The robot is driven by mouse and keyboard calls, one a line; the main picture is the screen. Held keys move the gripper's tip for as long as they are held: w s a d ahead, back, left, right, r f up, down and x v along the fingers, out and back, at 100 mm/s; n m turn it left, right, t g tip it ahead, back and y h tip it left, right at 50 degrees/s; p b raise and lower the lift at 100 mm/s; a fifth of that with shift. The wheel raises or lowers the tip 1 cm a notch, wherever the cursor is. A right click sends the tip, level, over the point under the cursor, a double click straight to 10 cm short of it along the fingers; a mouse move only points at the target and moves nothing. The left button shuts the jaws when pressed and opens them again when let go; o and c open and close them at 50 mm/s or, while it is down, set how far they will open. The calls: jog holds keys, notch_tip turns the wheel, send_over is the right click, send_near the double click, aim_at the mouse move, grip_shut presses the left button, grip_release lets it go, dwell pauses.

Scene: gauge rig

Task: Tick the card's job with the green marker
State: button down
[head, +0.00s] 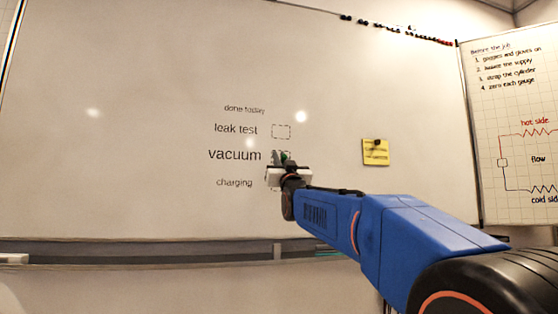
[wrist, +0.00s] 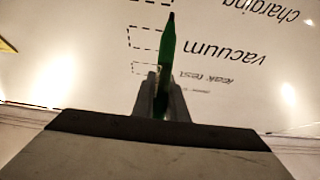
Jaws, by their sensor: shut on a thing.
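My gripper (head: 284,168) is in front of the whiteboard, over the row "vacuum" (head: 235,155). It is shut on the green marker (wrist: 165,65), whose dark tip points at the board. I cannot tell whether the tip touches. The dashed box for "leak test" (head: 281,131) looks empty. The vacuum box (wrist: 146,37) shows in the wrist view, upside down, partly behind the marker; no tick shows in its visible part. The charging box is mostly hidden by my gripper in the head view. The yellow card (head: 375,153) hangs right of the list under a dark magnet; its writing is too small to read.
A tray (head: 150,257) runs along the board's lower edge. Several small dark and red pieces (head: 400,31) sit along the top edge. A chart (head: 515,130) with job rules and a diagram stands at the right. The board's left part is bare.

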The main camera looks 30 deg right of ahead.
jog(key=shift+s+a, duration=0.2)
jog(key=shift+s, duration=0.55)
jog(key=shift+s+a, duration=0.2)
jog(key=shift+s, duration=0.5)
